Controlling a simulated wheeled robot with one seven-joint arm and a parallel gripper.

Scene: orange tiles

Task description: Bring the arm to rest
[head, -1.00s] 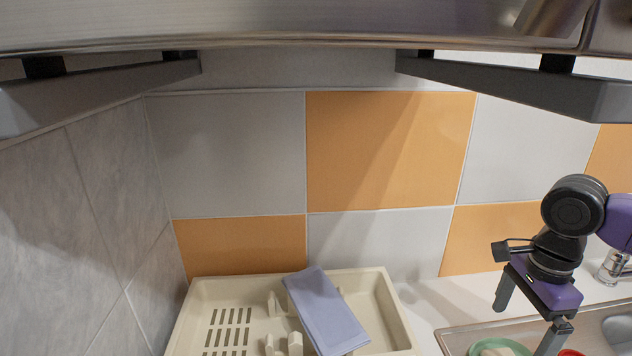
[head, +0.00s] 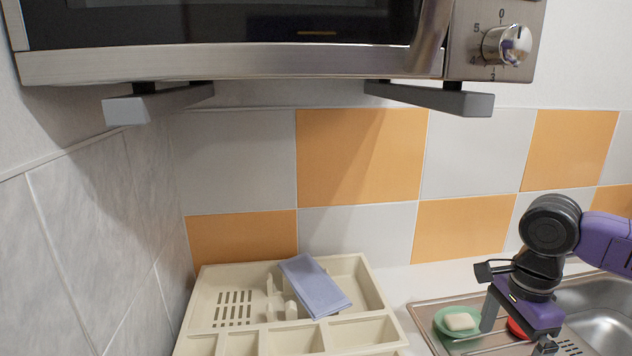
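My gripper (head: 515,332) is at the right of the head view, at the end of my purple and black arm. It points downward over the left part of the sink, in front of the green dish and the red item. The lower fingertip is near the bottom edge of the view. The height of the gripper above the sink cannot be told.
A beige rack (head: 375,298) holding a lavender cloth (head: 314,287) stands left of the sink (head: 432,338). A green dish (head: 443,326) bears white soap (head: 460,321); a red item (head: 517,328) is partly hidden. A microwave (head: 230,65) sits on brackets above.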

